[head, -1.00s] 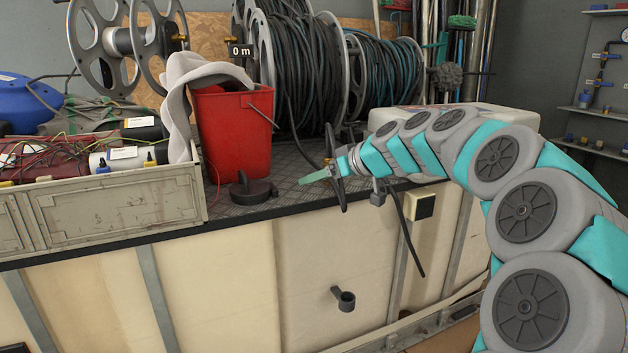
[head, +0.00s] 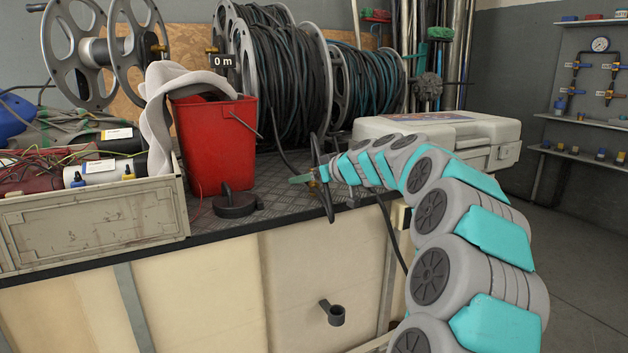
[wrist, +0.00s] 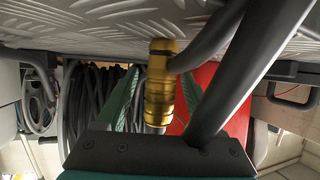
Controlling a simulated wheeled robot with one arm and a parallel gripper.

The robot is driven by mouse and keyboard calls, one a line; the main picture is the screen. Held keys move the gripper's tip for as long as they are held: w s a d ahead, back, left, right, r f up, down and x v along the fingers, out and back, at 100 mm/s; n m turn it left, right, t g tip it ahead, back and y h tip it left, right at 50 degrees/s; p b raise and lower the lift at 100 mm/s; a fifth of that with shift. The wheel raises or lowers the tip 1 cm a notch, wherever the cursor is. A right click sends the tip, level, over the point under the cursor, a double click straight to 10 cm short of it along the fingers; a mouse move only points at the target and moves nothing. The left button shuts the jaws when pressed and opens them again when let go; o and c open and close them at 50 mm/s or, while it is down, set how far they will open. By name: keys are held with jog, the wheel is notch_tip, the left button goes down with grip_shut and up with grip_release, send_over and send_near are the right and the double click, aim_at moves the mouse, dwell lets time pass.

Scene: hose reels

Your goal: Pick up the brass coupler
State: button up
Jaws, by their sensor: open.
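The brass coupler (wrist: 159,85) is a ribbed gold cylinder in the middle of the wrist view, close to the metal tread plate of the bench top. My gripper (wrist: 162,78) is open, with one green finger on each side of the coupler. Contact with the fingers cannot be told. A dark hose (wrist: 215,38) runs beside the coupler and seems to join it. In the head view my gripper (head: 303,179) is over the bench's front edge, right of the red bucket, and the coupler is mostly hidden.
The red bucket (head: 215,145) with a grey cloth and a black round part (head: 236,203) stand left of my gripper. Hose reels (head: 278,80) stand behind. A light case (head: 480,135) is to the right. A dark bracket (head: 333,313) sticks out of the bench front.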

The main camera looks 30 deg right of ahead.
jog(key=shift+r, duration=0.1)
grip_shut()
dwell(0.5)
